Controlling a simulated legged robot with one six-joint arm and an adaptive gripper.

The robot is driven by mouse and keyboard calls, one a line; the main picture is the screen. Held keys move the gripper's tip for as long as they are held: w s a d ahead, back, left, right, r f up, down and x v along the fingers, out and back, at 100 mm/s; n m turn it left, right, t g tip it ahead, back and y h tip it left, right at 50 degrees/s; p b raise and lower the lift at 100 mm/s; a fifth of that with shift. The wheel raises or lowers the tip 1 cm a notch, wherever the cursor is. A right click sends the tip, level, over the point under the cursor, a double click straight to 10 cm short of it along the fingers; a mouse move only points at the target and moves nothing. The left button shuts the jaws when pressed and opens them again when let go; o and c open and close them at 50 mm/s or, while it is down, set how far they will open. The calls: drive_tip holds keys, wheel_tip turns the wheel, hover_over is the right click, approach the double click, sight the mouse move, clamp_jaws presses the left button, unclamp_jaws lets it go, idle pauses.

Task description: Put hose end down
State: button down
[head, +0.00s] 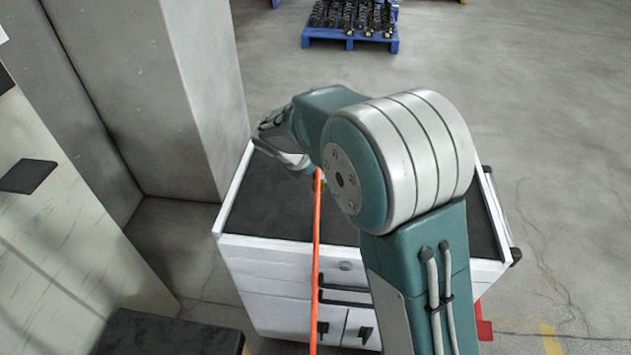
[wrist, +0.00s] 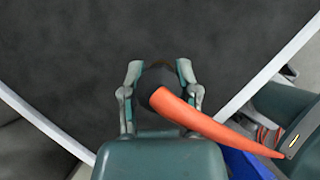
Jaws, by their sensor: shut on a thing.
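An orange hose (head: 317,240) hangs from near my gripper down past the front of a white cabinet (head: 270,265). In the wrist view the hose (wrist: 205,124) runs from a dark hose end (wrist: 152,80) to the lower right. My gripper (wrist: 160,76) is shut on the hose end, one finger on each side of it. It is over the dark top of the cabinet (wrist: 235,30). I cannot tell whether the hose end touches that top. In the head view my arm hides most of the gripper and the hose end.
The dark cabinet top (head: 265,205) looks bare, with a raised white rim. A grey pillar (head: 190,90) stands close on its left. A blue pallet (head: 350,40) with dark parts lies on the floor farther back. A black-topped block (head: 165,335) is at the lower left.

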sight(315, 182)
drive_tip(key=shift+w+a+f, duration=0.35)
drive_tip(key=shift+w+f, duration=0.05)
drive_tip(key=shift+f, duration=0.1)
drive_tip(key=shift+w+f, duration=0.1)
drive_tip(key=shift+f, duration=1.6)
drive_tip(key=shift+f, duration=0.1)
drive_tip(key=shift+c, duration=1.8)
unclamp_jaws()
